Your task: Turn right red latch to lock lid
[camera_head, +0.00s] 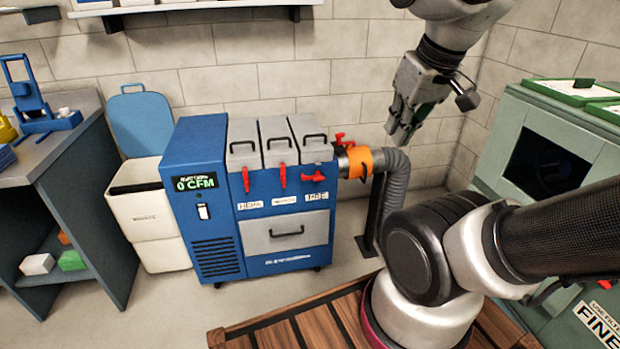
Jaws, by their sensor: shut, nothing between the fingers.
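A blue cabinet (285,235) carries three grey lids with black handles side by side on its top. The right lid (318,153) lies down flat. Its red latch (314,177) on the front is turned sideways, roughly horizontal. The left red latch (245,180) and middle red latch (283,176) point straight down. My gripper (401,136) is shut and empty, pointing down in the air to the right of the cabinet, well apart from the right latch.
A ribbed grey hose (397,180) with an orange collar (354,162) joins the cabinet's right side, below my gripper. Red handles (341,139) stand by the collar. A white bin (138,205) is left of the cabinet. A green machine (500,135) stands right.

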